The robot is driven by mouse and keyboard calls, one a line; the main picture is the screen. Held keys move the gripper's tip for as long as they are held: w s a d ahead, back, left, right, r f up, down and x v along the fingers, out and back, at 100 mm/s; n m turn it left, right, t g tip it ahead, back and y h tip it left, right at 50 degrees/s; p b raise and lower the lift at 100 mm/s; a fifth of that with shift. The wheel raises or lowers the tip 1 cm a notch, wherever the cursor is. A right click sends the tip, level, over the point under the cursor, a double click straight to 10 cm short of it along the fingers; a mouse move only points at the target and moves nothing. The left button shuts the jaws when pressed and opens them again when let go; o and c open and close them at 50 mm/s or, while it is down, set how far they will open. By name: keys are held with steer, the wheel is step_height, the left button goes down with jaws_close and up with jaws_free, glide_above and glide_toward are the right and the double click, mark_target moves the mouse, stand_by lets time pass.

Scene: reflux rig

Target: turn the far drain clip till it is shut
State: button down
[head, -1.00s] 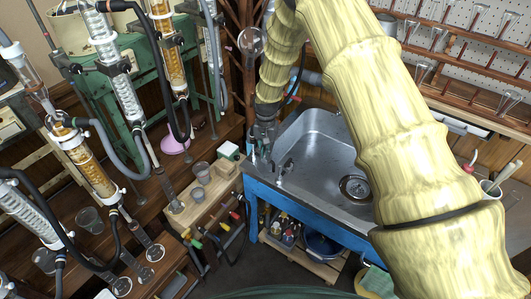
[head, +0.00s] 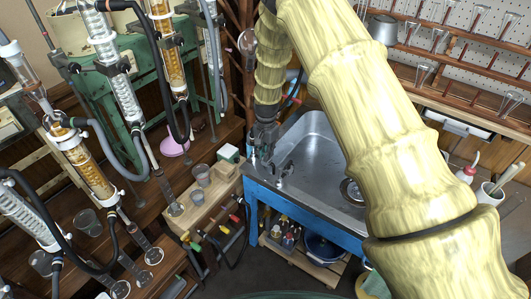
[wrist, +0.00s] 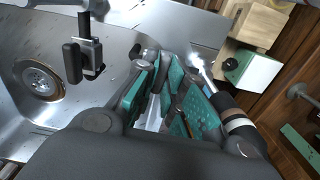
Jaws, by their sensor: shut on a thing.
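My gripper (head: 264,138) is at the left rim of the steel sink, pointing down. In the wrist view its teal-padded fingers (wrist: 165,95) are closed in on a small thing, which I take to be the far drain clip. The pads hide most of it, so I cannot tell how far it is turned. A black and grey fitting with a dark lever (wrist: 86,50) stands apart from the fingers, over the sink side. A similar small metal fitting shows at the sink's left edge in the head view (head: 283,171).
The sink (head: 318,150) has a round drain (wrist: 38,80). A wooden bench (head: 205,212) with beakers and a green-and-white box (head: 229,153) stands close to the left. Glass columns and hoses (head: 120,90) fill the far left. A bottle (head: 467,170) stands at right.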

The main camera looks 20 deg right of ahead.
steer(key=c, duration=1.5)
jaws_free()
steer(key=shift+d, duration=0.1)
steer(key=shift+r, duration=0.15)
steer(key=shift+r, duration=0.35)
step_height(320, 180, up, 11)
steer(key=shift+s, duration=0.1)
